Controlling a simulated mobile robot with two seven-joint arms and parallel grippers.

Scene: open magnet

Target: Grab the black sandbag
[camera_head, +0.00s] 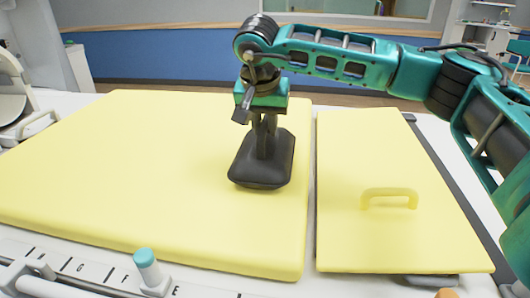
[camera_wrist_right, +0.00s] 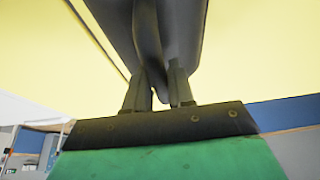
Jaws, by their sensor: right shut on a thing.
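The black sandbag (camera_head: 262,164) is on the large yellow pad (camera_head: 120,160), near that pad's right edge. It is dark, with a wide base and a narrow upper part. My right gripper (camera_head: 265,122) points down from above and is shut on the sandbag's upper part. In the right wrist view, the two fingers (camera_wrist_right: 157,88) close around a dark strip of the sandbag (camera_wrist_right: 190,30). I cannot tell whether the base touches the pad. My left gripper is not in view.
A smaller yellow pad (camera_head: 375,145) with a raised handle (camera_head: 389,198) lies to the right, across a narrow gap. A teal-capped knob (camera_head: 146,262) stands at the front edge by a lettered strip. The large pad's left side is clear.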

